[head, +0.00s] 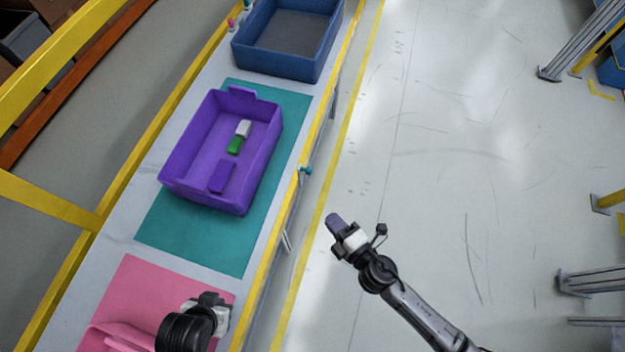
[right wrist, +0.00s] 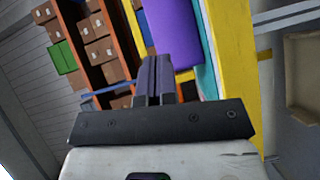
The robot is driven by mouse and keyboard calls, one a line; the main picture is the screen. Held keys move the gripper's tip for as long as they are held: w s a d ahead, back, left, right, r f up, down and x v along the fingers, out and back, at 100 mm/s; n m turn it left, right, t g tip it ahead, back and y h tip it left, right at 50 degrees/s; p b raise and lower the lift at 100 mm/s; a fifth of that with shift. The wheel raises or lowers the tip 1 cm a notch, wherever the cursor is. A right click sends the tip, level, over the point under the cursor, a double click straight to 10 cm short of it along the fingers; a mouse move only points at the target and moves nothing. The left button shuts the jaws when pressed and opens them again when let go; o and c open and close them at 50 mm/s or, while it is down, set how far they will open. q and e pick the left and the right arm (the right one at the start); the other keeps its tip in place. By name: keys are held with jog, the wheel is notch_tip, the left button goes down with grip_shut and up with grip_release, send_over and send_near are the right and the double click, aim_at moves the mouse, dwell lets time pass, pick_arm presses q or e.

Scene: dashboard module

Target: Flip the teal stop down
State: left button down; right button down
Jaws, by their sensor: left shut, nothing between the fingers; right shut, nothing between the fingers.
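The teal stop (head: 306,170) is a small knob at the right yellow edge of the bench, beside the teal mat (head: 190,235). It sticks out at that edge; its exact tilt is too small to tell. I cannot make it out in the right wrist view. My right gripper (head: 334,221) is shut and empty, over the floor side, below and right of the stop and apart from it. Its closed fingers show in the right wrist view (right wrist: 154,78). My left gripper (head: 212,303) is over the pink mat, its fingertips mostly hidden.
A purple tray (head: 182,187) on the teal mat holds a green-and-white item (head: 238,138) and a purple block (head: 222,177). A blue bin (head: 272,62) stands beyond. A pink mat (head: 130,285) lies nearer. The yellow bench rail (head: 323,119) borders open floor on the right.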

pick_arm(q)
jog(key=shift+a, duration=0.1)
jog(key=shift+w+d+f+b, duration=0.1)
jog(key=shift+d+f+b, duration=0.1)
jog(key=shift+f+b, duration=0.65)
jog(key=shift+b, duration=0.05)
jog(key=shift+f, duration=0.15)
jog(key=shift+a, duration=0.15)
pick_arm(e)
jog(key=w+d+x, duration=0.1)
jog(key=d+x, duration=0.1)
jog(key=x, duration=1)
jog(key=shift+w+f, duration=0.25)
jog(key=shift+w, duration=0.35)
